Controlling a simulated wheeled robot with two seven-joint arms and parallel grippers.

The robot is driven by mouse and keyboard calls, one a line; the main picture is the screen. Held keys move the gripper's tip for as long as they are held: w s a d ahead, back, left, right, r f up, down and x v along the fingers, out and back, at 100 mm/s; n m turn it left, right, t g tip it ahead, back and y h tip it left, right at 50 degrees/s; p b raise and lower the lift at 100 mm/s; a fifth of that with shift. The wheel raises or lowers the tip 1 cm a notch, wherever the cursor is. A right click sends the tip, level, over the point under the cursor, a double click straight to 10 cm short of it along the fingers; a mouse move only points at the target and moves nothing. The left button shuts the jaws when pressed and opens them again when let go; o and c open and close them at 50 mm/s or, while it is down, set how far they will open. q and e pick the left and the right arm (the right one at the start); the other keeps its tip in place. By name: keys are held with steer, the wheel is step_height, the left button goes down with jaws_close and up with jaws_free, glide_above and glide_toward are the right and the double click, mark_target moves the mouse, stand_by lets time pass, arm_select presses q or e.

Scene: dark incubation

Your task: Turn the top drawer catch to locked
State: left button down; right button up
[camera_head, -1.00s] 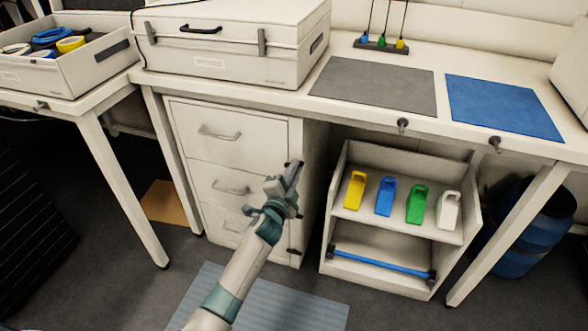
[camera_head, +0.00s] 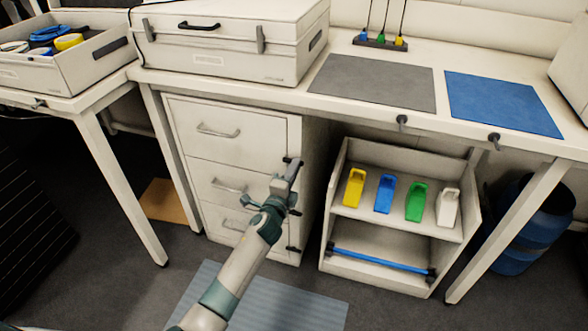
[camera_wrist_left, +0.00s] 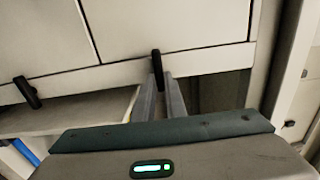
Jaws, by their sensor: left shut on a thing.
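The white drawer unit (camera_head: 228,150) stands under the bench, with three drawers. The dark top drawer catch (camera_head: 292,160) is at the upper right edge of its front. My left gripper (camera_head: 289,172) reaches it from below and is shut on it. In the left wrist view, the two grey fingers (camera_wrist_left: 161,98) close around the lower part of the black top catch (camera_wrist_left: 156,66), which lies across the frame strip toward the drawer front. The middle catch (camera_wrist_left: 27,92) also shows there, slightly tilted. My right gripper is not in view.
A low shelf (camera_head: 402,215) with several coloured scoop-like items stands just right of the drawer unit. The bench top (camera_head: 300,98) overhangs the unit, with a white case (camera_head: 232,48) on it. A bench leg (camera_head: 172,180) stands at the unit's left. Open floor lies in front.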

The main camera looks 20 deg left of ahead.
arm_select(q)
steer(key=c, duration=1.8)
jaws_free()
steer(key=shift+s, duration=0.1)
